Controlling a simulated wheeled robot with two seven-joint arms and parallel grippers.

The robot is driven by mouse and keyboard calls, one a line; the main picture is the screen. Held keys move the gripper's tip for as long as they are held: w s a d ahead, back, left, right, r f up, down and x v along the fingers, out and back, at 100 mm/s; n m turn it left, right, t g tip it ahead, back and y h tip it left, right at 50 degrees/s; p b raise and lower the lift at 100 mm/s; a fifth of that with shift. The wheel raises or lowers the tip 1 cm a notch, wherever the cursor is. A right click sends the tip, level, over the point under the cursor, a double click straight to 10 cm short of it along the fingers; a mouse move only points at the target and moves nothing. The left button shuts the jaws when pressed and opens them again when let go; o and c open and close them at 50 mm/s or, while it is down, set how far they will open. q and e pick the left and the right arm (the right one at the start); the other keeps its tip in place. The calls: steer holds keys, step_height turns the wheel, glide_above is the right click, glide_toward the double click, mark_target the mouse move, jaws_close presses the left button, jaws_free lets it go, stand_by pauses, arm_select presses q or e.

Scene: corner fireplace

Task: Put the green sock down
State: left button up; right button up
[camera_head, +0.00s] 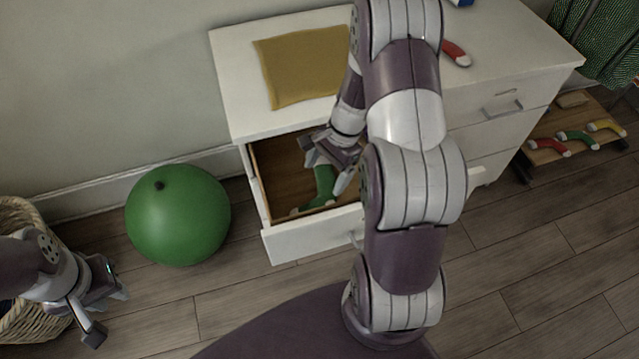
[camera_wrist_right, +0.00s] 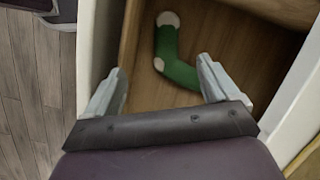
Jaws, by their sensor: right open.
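The green sock (camera_head: 322,188) lies on the wooden floor of the open drawer (camera_head: 279,180). My left gripper (camera_head: 108,312) is open and empty at the lower left, away from the drawer.
The white dresser (camera_head: 236,78) carries a mustard cloth (camera_head: 298,66) and a red sock (camera_head: 456,53). A green ball (camera_head: 178,214) sits left of the drawer. A wicker basket (camera_head: 22,215) stands at far left. A low rack (camera_head: 544,153) at right holds red, green and yellow socks.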

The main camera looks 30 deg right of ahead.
steer(key=s+a+r+n+h, duration=0.1)
steer(key=s+a+r+n, duration=0.3)
steer(key=n, duration=0.4)
steer(key=s+a+r+n+t+h, duration=0.1)
steer(key=s+a+r+n+h, duration=0.1)
steer(key=s+a+r+n, duration=0.2)
step_height(320, 180, up, 2)
steer(key=a+n, duration=0.2)
steer(key=n, duration=0.2)
steer(key=shift+a, duration=0.25)
steer(key=shift+s+r, duration=0.1)
steer(key=shift+r, duration=0.05)
